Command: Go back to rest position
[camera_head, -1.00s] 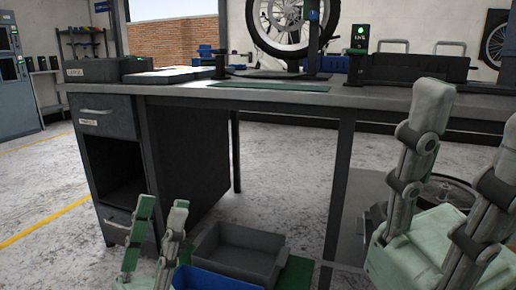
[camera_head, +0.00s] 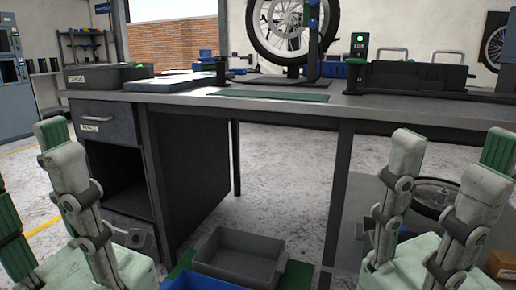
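My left gripper (camera_head: 30,165) is at the lower left, in front of the desk's drawer side. Its pale and green fingers point up and stand apart, with nothing seen between them; its left part is cut off by the picture edge. My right gripper (camera_head: 448,165) is at the lower right, in front of the workbench. Its fingers also point up, spread apart and empty. Neither gripper appears to touch the bench or anything on it.
A long workbench (camera_head: 290,108) with a drawer cabinet (camera_head: 107,130) spans the view. It bears a wheel (camera_head: 291,55) on a stand, a green mat (camera_head: 270,96) and dark trays. A grey bin (camera_head: 238,258) and a blue bin (camera_head: 205,283) are low in front.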

